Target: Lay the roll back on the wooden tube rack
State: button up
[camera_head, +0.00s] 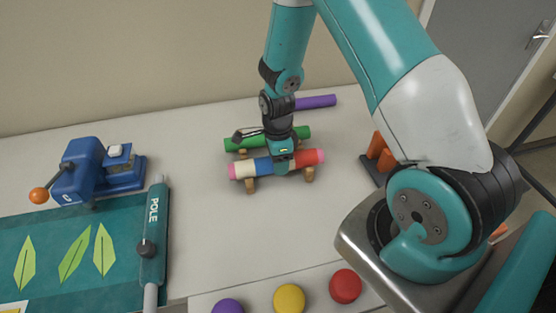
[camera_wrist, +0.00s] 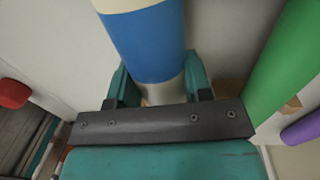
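The striped roll, with pink ends and cream, blue and red bands, lies across the front of the wooden tube rack in the head view (camera_head: 262,166). My gripper (camera_head: 281,163) comes down from above at its middle. In the wrist view the roll's blue band (camera_wrist: 147,43) leads to a white band between the two teal fingers (camera_wrist: 160,90), which appear pressed against its sides. The wooden tube rack (camera_head: 251,186) shows only as wooden ends under the roll. I cannot tell whether the roll rests on the rack or hangs just above it.
A green roll (camera_head: 240,143) lies just behind, also in the wrist view (camera_wrist: 282,70). A purple roll (camera_head: 316,101) lies farther back. A blue machine (camera_head: 124,173), a teal POLE roller (camera_head: 153,230) and an orange-and-black item (camera_head: 380,155) stand around. Coloured round knobs (camera_head: 289,298) line the front.

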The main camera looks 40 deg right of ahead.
jog(key=o, duration=0.5)
notch_tip(320, 180, up, 17)
jog(key=w+b, duration=0.2)
jog(key=s+a+r+n+y, duration=0.1)
jog(key=s+a+r+n, duration=0.2)
jog(key=n, duration=0.7)
jog(key=s+a+r+n+y, duration=0.1)
jog(key=s+a+r+n, duration=0.3)
jog(key=s+a+n, duration=0.4)
jog(key=s+a+r+n+t+y, duration=0.1)
jog(key=s+a+r+n, duration=0.2)
jog(key=s+a+n, duration=0.3)
jog(key=s+n, duration=0.3)
jog(key=n, duration=0.2)
jog(key=shift+s+a+r+n+y, duration=0.2)
jog(key=shift+s+r+n+y, duration=0.15)
jog(key=shift+n+y, duration=0.05)
